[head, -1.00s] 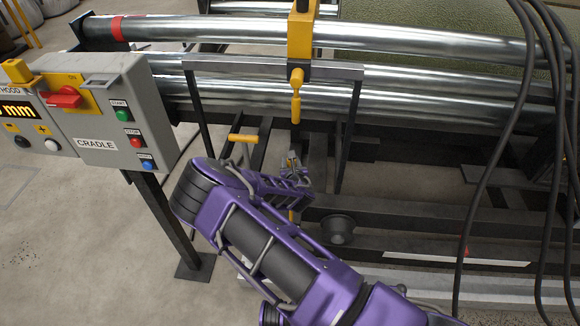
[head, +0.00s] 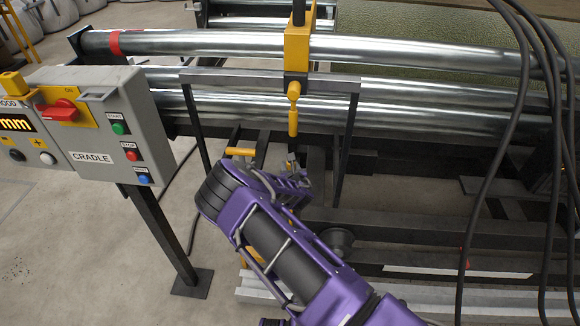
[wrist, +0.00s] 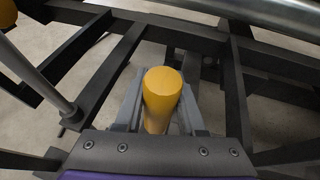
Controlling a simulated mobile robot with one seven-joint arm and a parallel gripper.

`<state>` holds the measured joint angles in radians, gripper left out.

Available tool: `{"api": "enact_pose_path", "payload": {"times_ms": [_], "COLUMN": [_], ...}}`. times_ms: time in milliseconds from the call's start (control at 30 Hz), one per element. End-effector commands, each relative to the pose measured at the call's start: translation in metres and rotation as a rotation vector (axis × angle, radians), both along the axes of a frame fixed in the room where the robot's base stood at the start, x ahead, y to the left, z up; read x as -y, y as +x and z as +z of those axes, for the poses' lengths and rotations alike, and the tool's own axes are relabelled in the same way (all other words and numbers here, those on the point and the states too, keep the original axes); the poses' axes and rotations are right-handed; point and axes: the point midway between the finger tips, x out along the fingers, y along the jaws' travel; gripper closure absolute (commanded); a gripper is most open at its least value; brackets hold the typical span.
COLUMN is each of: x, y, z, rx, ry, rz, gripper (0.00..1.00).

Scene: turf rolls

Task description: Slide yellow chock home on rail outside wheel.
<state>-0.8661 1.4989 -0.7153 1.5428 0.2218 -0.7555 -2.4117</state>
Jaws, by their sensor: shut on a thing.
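My gripper (wrist: 162,108) is shut on a yellow, round-topped upright post, which I take for the grip of the yellow chock (wrist: 163,88). The fingers lie on either side of it. In the head view my gripper (head: 294,168) is small and partly hidden by my purple arm. A yellow piece (head: 250,256) shows low beside the arm, probably the chock body, mostly hidden. A dark wheel (head: 337,242) stands right of the forearm at the lower frame. A pale rail (head: 262,288) runs along the floor below. The chock's contact with rail or wheel cannot be seen.
A grey control box (head: 95,130) on a post stands left. A yellow clamp with a hanging handle (head: 293,110) is above my gripper. A horizontal yellow handle (head: 240,151) sits left of it. Steel rollers (head: 420,102) cross behind; black cables (head: 510,150) hang right.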

Motion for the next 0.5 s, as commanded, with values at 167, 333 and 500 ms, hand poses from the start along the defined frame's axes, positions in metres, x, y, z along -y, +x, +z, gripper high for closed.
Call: {"api": "enact_pose_path", "payload": {"times_ms": [167,333,500], "x": [0.008,0.020,0.031], "y": [0.002,0.001,0.001], "z": [-0.001,-0.001,-0.001], "rx": [0.008,0.008,0.008], "ry": [-0.002,-0.001,-0.001], "rz": [0.000,-0.001,0.000], "gripper": [1.00,1.00,1.00]}}
